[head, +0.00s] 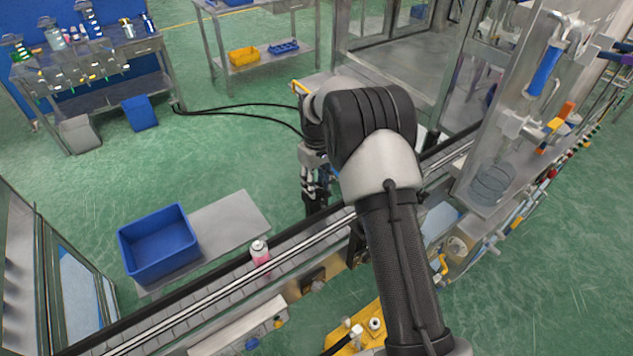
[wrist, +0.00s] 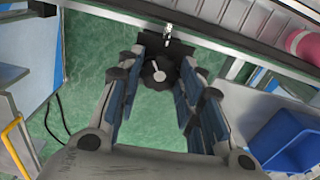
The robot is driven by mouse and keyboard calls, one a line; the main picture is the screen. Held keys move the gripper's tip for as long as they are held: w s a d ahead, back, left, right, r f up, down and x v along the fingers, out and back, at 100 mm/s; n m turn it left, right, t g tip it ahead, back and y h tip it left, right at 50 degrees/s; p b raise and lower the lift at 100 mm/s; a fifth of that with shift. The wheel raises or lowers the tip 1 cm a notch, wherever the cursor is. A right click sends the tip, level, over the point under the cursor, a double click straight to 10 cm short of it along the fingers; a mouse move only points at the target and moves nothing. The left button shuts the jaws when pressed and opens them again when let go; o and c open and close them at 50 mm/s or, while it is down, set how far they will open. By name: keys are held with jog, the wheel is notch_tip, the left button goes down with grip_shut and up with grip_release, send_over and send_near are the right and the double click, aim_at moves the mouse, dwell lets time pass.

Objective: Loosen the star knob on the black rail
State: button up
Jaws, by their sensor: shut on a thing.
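The star knob (wrist: 158,74) is dark, with a pale pointer-like mark on its face. It shows in the wrist view in front of a black bracket (wrist: 178,47) at the black rail (wrist: 222,32). My gripper (wrist: 161,68) has one finger on each side of the knob and is shut on it. In the head view my gripper (head: 316,186) hangs at the floor-side edge of the conveyor, at the rail (head: 225,266). The knob cannot be made out there, behind the fingers and arm.
A pink can with a white top (head: 261,254) stands on the conveyor to the left of my gripper. A blue bin (head: 158,262) sits on a grey table (head: 232,222) beside the conveyor. The bin also shows in the wrist view (wrist: 287,140). Green floor lies open behind.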

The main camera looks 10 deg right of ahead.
aim_at(317, 187)
jog(key=n, duration=0.5)
jog(key=shift+n, duration=0.3)
jog(key=n, duration=0.4)
jog(key=shift+n, duration=0.3)
jog(key=o, duration=1.1)
jog(key=shift+r, duration=0.15)
jog(key=shift+r, duration=5.9)
